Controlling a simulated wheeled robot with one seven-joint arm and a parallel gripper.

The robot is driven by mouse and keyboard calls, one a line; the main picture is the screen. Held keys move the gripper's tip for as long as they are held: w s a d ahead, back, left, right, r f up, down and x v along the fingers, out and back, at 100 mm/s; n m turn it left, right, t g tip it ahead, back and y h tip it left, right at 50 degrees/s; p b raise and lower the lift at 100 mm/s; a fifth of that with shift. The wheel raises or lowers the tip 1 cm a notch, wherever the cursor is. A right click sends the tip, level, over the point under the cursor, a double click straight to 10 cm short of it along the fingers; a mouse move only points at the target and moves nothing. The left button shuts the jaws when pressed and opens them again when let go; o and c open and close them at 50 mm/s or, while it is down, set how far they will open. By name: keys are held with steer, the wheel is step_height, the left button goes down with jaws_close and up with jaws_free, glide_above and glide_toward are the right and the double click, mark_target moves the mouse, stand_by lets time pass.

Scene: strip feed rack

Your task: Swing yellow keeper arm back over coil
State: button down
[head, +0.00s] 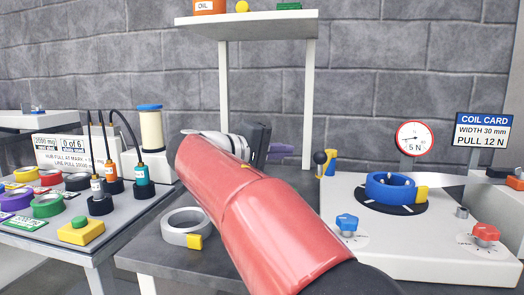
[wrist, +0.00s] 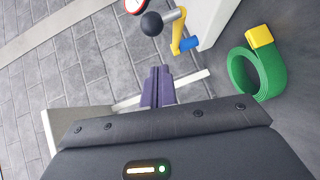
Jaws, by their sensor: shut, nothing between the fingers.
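The yellow keeper arm (head: 329,163) stands at the back left edge of the white feeder, away from the blue coil (head: 391,186) on its dark hub. In the wrist view the yellow arm (wrist: 179,35) shows with a grey rod, a black ball knob (wrist: 152,23) and a small blue block. The knob also shows in the head view (head: 319,157). My gripper (head: 286,151) is shut and empty, left of the knob and apart from it. Its purple fingers (wrist: 157,75) point toward the knob in the wrist view.
A green coil (wrist: 236,72) lies on the dark bench in the wrist view; my arm hides it in the head view. A grey coil (head: 169,226) lies on the bench left of my arm. A white shelf post (head: 309,105) stands behind my gripper. A dial gauge (head: 416,138) rises behind the feeder.

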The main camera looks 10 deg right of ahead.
steer(key=shift+s+d+f, duration=0.1)
steer(key=shift+s+d, duration=0.1)
steer(key=shift+d, duration=0.4)
steer(key=shift+s+d+f, duration=0.15)
steer(key=shift+s+d, duration=0.05)
steer(key=shift+d, duration=0.45)
steer(key=shift+s+d+f, duration=0.1)
steer(key=shift+s+d, duration=0.1)
steer(key=shift+d, duration=0.4)
